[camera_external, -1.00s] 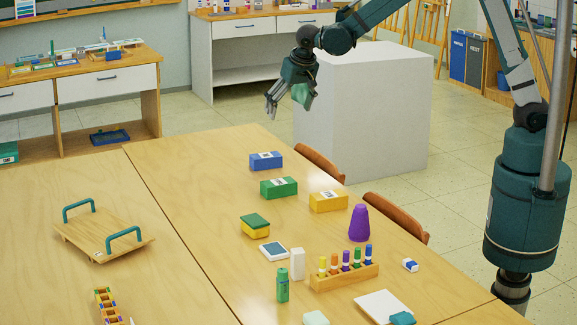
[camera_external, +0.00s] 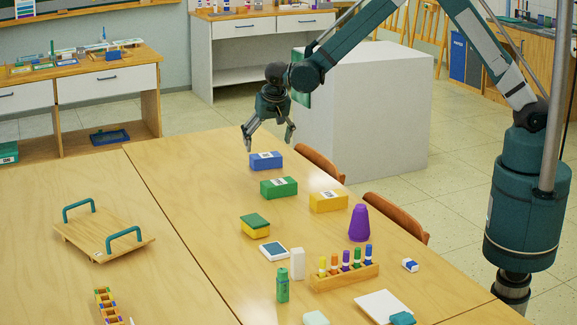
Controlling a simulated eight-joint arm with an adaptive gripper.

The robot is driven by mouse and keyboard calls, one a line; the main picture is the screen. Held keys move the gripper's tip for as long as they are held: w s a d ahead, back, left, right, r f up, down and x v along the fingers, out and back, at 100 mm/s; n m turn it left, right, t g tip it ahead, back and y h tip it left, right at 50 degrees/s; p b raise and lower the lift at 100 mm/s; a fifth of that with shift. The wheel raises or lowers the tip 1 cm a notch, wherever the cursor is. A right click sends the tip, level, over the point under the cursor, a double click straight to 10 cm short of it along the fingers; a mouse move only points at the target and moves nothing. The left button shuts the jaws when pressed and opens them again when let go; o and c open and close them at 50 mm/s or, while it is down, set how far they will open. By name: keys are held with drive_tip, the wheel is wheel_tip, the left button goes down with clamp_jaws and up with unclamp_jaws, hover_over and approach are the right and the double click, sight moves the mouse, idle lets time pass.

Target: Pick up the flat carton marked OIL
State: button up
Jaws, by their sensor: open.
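Three flat cartons with pale labels lie on the table: a blue carton (camera_external: 266,160), a green carton (camera_external: 279,187) and a yellow carton (camera_external: 328,201). The labels are too small to read, so I cannot tell which is marked OIL. My gripper (camera_external: 268,142) points down with its fingers spread apart. In the picture it is just above the blue carton, with nothing between the fingers. I cannot tell exactly how high it is.
A purple cone (camera_external: 359,223), a marker rack (camera_external: 345,277), a green bottle (camera_external: 282,285) and a green-and-yellow block stack (camera_external: 255,225) stand nearer. A wooden tray with teal handles (camera_external: 104,236) is at left. Chairs (camera_external: 397,217) line the right edge.

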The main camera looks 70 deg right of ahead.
sight(266, 155)
drive_tip(key=shift+f, duration=0.1)
drive_tip(key=shift+x, duration=1.2)
drive_tip(key=shift+d+f, duration=0.1)
drive_tip(key=shift+b+x, duration=0.8)
drive_tip(key=shift+x, duration=1.7)
drive_tip(key=c, duration=1.1)
